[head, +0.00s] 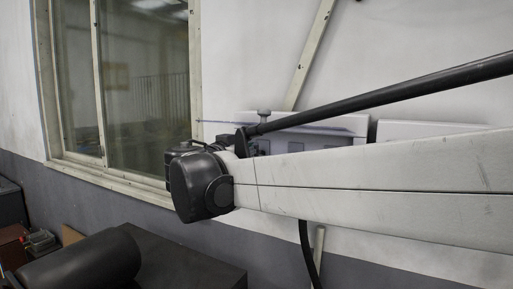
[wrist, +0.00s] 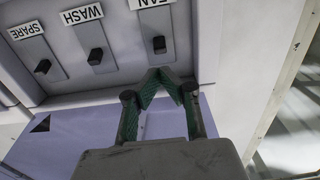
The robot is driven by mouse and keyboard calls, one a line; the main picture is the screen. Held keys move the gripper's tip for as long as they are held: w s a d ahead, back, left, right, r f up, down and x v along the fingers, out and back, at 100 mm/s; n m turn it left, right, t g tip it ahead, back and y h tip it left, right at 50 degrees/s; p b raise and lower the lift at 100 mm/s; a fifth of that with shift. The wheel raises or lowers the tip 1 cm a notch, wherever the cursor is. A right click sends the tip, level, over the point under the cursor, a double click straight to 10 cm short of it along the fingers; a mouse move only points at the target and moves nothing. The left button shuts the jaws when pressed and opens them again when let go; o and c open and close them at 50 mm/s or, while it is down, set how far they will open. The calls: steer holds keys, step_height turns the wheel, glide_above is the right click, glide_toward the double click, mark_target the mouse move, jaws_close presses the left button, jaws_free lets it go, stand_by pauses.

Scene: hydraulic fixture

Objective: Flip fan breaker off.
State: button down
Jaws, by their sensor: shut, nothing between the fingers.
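In the wrist view the fan breaker is a small black toggle (wrist: 159,45) on a grey strip, with an upside-down FAN label (wrist: 152,4) at the top edge, partly cut off. My gripper (wrist: 164,74) has green-padded fingers that meet at the tips. It is shut and empty. The tips lie just below the fan toggle in the picture; I cannot tell whether they touch the panel. In the head view the breaker box (head: 325,125) is on the wall, partly hidden behind my arm; the fan toggle cannot be made out there.
The black wash toggle (wrist: 95,56) and spare toggle (wrist: 42,66) sit left of the fan toggle. A purplish panel surface (wrist: 65,135) lies below them in the wrist view. The head view shows a window (head: 145,90) at left and a dark cabinet (head: 180,262) below.

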mark_target(265, 144)
steer(key=shift+p+x, duration=0.35)
steer(key=shift+x, duration=1.75)
steer(key=shift+d+f+h+b, duration=0.2)
steer(key=shift+h+b, duration=0.1)
steer(key=shift+b, duration=0.2)
